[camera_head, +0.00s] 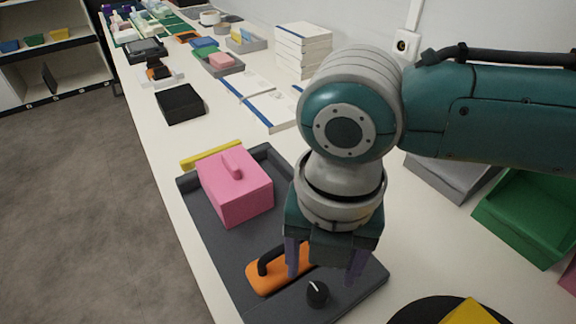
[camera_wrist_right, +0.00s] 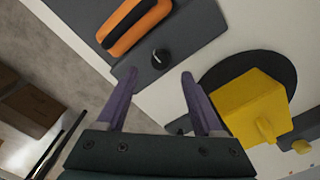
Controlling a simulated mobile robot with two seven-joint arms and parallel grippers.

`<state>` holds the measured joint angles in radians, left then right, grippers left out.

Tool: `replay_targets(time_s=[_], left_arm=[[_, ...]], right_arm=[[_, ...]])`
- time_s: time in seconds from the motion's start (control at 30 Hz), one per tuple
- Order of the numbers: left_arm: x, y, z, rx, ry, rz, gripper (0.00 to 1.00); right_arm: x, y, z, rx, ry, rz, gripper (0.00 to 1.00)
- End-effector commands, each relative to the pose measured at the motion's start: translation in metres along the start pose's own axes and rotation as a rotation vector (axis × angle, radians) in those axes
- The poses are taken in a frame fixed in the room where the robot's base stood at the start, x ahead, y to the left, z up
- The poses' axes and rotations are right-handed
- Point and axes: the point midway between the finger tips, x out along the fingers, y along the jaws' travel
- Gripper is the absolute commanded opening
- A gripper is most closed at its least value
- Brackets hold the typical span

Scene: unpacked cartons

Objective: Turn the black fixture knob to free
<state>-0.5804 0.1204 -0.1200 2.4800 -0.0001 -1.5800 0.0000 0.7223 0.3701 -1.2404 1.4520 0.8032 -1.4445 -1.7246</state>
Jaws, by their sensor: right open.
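The black knob (camera_head: 317,293) with a white pointer line sits near the front end of the dark grey fixture tray (camera_head: 213,217). It also shows in the right wrist view (camera_wrist_right: 160,57), ahead of the fingertips. An orange block with a black handle (camera_head: 266,275) lies beside the knob on the tray. A pink block (camera_head: 235,188) with a handle stands further back on it. My right gripper (camera_head: 325,272) is open and empty, its purple fingers pointing down above the tray near the knob, apart from it. The left gripper is out of view.
A yellow block (camera_wrist_right: 249,106) stands on a black disc (camera_wrist_right: 285,70) to the right of the tray. A yellow bar (camera_head: 212,154) lies at the tray's back edge. A green bin (camera_head: 530,215) stands at right. A black box (camera_head: 180,103) and white books stand further back.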

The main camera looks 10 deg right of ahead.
Motion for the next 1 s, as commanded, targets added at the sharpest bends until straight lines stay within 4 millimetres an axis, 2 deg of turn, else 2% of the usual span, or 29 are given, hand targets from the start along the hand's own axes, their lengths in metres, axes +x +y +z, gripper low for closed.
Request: replay_targets(time_s=[0.03,0.1,0.23,0.77,0.87,1.0], left_arm=[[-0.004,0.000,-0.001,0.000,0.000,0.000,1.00],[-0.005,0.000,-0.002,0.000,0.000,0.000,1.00],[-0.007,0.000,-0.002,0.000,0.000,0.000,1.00],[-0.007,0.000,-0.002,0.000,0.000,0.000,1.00],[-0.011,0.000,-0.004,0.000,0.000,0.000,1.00],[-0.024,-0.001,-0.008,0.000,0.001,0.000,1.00]], right_arm=[[-0.013,0.000,0.001,0.000,-0.003,0.003,0.69],[-0.023,0.000,0.001,-0.001,-0.003,0.002,0.69],[-0.036,0.000,0.001,0.000,-0.001,0.001,0.69],[-0.040,0.001,-0.001,0.004,0.002,0.002,0.69],[-0.042,0.008,-0.014,0.056,0.018,0.036,0.69],[-0.057,0.030,-0.053,0.307,0.084,0.159,0.69]])
